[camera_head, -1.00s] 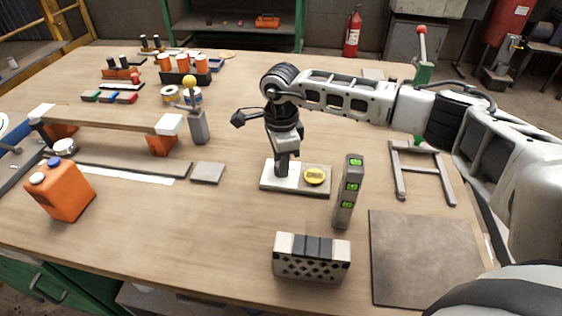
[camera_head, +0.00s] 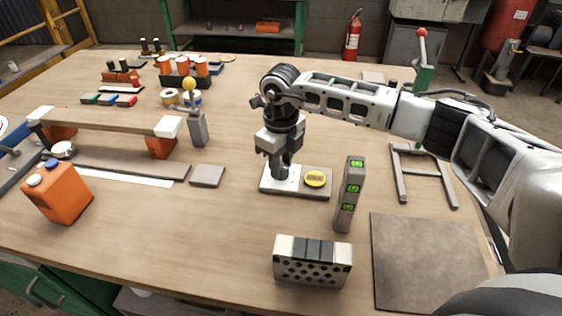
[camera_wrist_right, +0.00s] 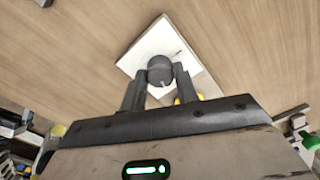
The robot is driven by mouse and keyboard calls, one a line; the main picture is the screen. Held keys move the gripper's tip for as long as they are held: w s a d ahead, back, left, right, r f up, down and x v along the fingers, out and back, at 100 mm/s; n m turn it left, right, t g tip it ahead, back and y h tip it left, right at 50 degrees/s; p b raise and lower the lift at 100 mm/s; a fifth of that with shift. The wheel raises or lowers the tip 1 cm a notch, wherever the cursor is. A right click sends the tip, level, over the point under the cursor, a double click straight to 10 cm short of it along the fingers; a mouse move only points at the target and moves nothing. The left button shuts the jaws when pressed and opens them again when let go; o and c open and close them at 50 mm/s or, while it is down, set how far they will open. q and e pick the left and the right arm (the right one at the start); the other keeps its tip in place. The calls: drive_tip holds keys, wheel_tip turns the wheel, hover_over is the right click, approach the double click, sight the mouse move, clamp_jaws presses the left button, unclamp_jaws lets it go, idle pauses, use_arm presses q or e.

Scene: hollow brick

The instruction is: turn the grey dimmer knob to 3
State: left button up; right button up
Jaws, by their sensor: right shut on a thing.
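The grey dimmer knob (camera_wrist_right: 160,69) stands on a white dial plate (camera_wrist_right: 153,42), and a short pale line shows on the knob's lower side in the wrist view. No scale numbers can be read. My right gripper (camera_head: 279,170) points straight down over the plate. Its two fingers (camera_wrist_right: 160,86) are shut on the knob from both sides and hide most of it in the head view. My left gripper is out of view.
A grey upright post with green displays (camera_head: 349,193) stands just right of the base. A perforated block (camera_head: 312,265) is in front, and a flat grey tile (camera_head: 207,176) lies left. A lever with a yellow ball (camera_head: 189,83) stands behind left. The wood between is bare.

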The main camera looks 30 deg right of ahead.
sight(282, 166)
drive_tip(key=shift+r+m, duration=0.1)
drive_tip(key=shift+m, duration=1.1)
drive_tip(key=shift+w, duration=0.1)
drive_tip(key=o, duration=1)
drive_tip(key=shift+c, duration=0.2)
wheel_tip(282, 166, up, 16)
drive_tip(key=b, duration=0.1)
